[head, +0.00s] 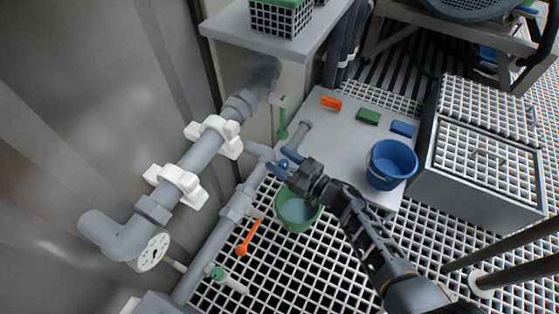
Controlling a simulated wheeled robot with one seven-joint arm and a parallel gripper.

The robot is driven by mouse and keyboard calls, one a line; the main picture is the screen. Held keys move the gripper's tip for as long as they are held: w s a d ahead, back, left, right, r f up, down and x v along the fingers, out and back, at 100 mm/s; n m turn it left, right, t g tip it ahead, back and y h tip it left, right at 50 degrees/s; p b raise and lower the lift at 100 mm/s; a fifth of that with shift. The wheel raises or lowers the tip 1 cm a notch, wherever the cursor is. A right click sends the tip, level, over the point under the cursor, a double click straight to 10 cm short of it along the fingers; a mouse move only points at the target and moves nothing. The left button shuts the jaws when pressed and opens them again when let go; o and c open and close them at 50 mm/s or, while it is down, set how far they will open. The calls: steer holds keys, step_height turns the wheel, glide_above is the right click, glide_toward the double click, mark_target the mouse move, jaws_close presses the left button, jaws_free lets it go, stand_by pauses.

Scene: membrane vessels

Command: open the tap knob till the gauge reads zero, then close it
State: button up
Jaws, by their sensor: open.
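The round white gauge (153,252) sits at the lower left by the grey pipe elbow; its needle is too small to read. A small blue knob (283,164) shows at the pipe end above the green bucket (297,222); it looks like the tap knob. My gripper (289,171) is open, with its fingers at the blue knob. I cannot tell whether they touch it or stand around it. The fingers and wrist hide part of the knob and the tap. The green bucket stands on the grating below the tap, partly behind my arm.
An orange lever (248,238) and a pale handle with a green hub (229,281) stick out from the lower pipe (213,246). A blue bucket (391,163) and orange, green and blue blocks stand on the grey platform (345,141). A grid-topped box (480,160) is at right.

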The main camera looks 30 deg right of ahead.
steer(key=shift+w+a, duration=0.25)
steer(key=shift+w, duration=0.2)
steer(key=c, duration=1)
steer(key=shift+o, duration=0.2)
steer(key=shift+m+h, duration=0.4)
steer(key=shift+h, duration=0.2)
steer(key=shift+d+m+t+h+p, duration=0.15)
steer(key=shift+m+t+h+p, duration=0.2)
steer(key=shift+m+h, duration=0.8)
steer(key=shift+d+m+t+h+p, duration=0.15)
steer(key=shift+m+t+h, duration=0.4)
steer(key=shift+h, duration=1)
steer(key=shift+d+r+m+h+p, duration=0.15)
steer(key=shift+m+h+p, duration=1.2)
steer(key=shift+h, duration=0.75)
steer(key=shift+d+m+g+h+p, duration=0.1)
steer(key=shift+m+g+h+p, duration=0.45)
steer(key=shift+m+h, duration=0.35)
steer(key=shift+d+m+h, duration=0.1)
steer(key=shift+m+h, duration=0.15)
steer(key=shift+h, duration=0.45)
